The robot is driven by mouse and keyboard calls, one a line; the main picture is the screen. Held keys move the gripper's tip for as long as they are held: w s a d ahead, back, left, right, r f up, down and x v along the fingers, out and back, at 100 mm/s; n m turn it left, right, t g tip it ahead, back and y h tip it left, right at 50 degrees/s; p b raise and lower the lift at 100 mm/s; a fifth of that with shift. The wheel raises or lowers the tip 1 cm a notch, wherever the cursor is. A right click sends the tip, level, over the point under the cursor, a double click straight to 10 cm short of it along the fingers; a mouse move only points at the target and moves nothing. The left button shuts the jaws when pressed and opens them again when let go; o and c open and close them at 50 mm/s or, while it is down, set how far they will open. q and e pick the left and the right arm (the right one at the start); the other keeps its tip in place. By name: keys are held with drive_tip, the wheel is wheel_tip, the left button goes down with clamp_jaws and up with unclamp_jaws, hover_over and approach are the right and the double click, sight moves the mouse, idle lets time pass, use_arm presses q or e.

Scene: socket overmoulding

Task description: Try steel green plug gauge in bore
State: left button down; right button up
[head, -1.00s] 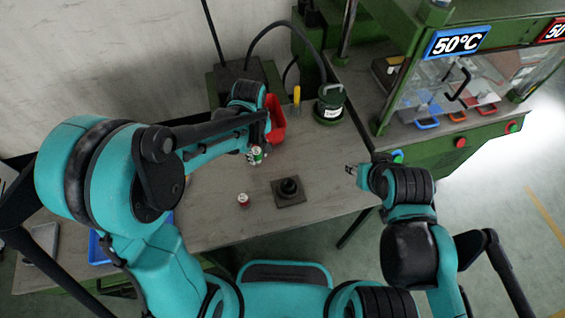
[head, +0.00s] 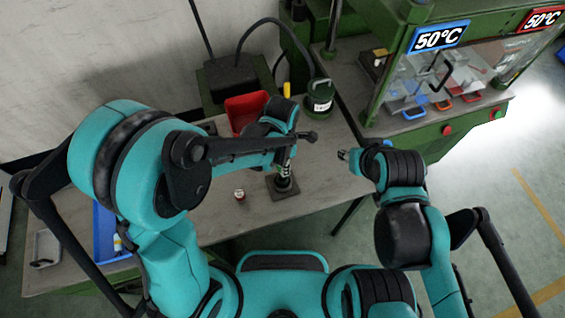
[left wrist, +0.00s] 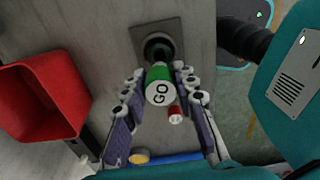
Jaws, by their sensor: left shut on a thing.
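The green plug gauge (left wrist: 160,88) has a white end face marked GO. My left gripper (left wrist: 159,72) is shut on it, with a finger on each side. In the head view my left gripper (head: 286,163) is above the black socket part (head: 283,186), which sits on a square dark plate. In the left wrist view the gauge overlaps the near edge of the socket part (left wrist: 158,46), and its lower end is hidden. I cannot tell whether it is in the bore. My right gripper (head: 344,155) is off to the right, too small to read its jaws.
A small red and white gauge (head: 239,195) stands on the table left of the socket part. A red bin (head: 243,112) and a green canister (head: 319,96) are behind. A press with 50°C signs (head: 438,38) stands at right. A blue tray (head: 104,225) is at left.

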use_arm(q)
drive_tip(key=shift+f+b, duration=2.15)
drive_tip(key=shift+b, duration=0.05)
idle(0.5)
drive_tip(key=shift+f+b, duration=0.35)
drive_tip(key=shift+b, duration=0.3)
drive_tip(key=shift+r, duration=0.2)
idle(0.6)
drive_tip(key=shift+r+p, duration=0.35)
drive_tip(key=shift+p, duration=0.05)
drive_tip(key=shift+b, duration=0.3)
idle(1.3)
drive_tip(key=shift+f+b, duration=0.5)
drive_tip(key=shift+f, duration=0.05)
idle(0.3)
